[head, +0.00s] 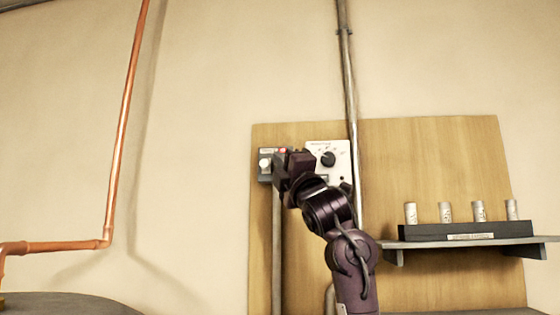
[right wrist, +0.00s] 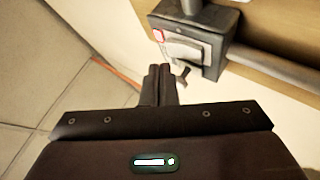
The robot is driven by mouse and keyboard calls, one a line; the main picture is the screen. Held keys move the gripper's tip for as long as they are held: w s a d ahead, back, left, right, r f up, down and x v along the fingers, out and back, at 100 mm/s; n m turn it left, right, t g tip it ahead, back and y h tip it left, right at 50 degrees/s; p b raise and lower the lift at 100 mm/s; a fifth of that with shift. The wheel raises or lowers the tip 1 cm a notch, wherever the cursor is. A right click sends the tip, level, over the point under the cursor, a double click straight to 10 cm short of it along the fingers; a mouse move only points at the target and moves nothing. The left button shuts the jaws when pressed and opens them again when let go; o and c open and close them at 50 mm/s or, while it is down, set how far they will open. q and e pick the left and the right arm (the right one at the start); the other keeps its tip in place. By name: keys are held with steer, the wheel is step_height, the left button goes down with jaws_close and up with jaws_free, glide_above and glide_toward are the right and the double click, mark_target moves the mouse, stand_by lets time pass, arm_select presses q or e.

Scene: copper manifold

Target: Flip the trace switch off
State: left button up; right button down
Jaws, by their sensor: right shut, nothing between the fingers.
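A small grey switch box (head: 264,152) is mounted at the left edge of the wooden board, partly hidden behind my right gripper. In the right wrist view the grey box (right wrist: 214,44) has a pale front plate, a red part (right wrist: 158,35) at its left and a small metal lever (right wrist: 183,74) at its lower side. I cannot read its label or tell the switch position. My right gripper (head: 279,173) is in front of the box. Its fingers (right wrist: 160,70) are shut and empty, close beside the lever; I cannot tell whether they touch it. My left gripper is not in view.
A white panel with a black knob (head: 328,159) is just right of the box. A grey vertical pipe (head: 349,90) passes beside it. A shelf (head: 470,241) with several pale cylinders in a dark rack is at right. A copper pipe (head: 124,115) runs at left.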

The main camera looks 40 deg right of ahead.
stand_by(0.7)
steer(key=shift+w+d, duration=0.25)
steer(key=shift+d, duration=0.1)
steer(key=shift+w+d+r, duration=0.1)
steer(key=shift+w+d, duration=0.1)
stand_by(0.8)
steer(key=shift+s+a, duration=0.5)
steer(key=shift+a, duration=0.1)
steer(key=shift+b, duration=0.35)
steer(key=shift+s+a+f+b, duration=0.2)
steer(key=shift+s+a+b, duration=0.2)
steer(key=shift+s+a, duration=0.5)
steer(key=shift+s+a+f+b, duration=0.2)
steer(key=shift+s+a+b, duration=0.15)
steer(key=shift+s+a, duration=0.5)
steer(key=shift+w+a, duration=0.2)
steer(key=shift+w, duration=0.05)
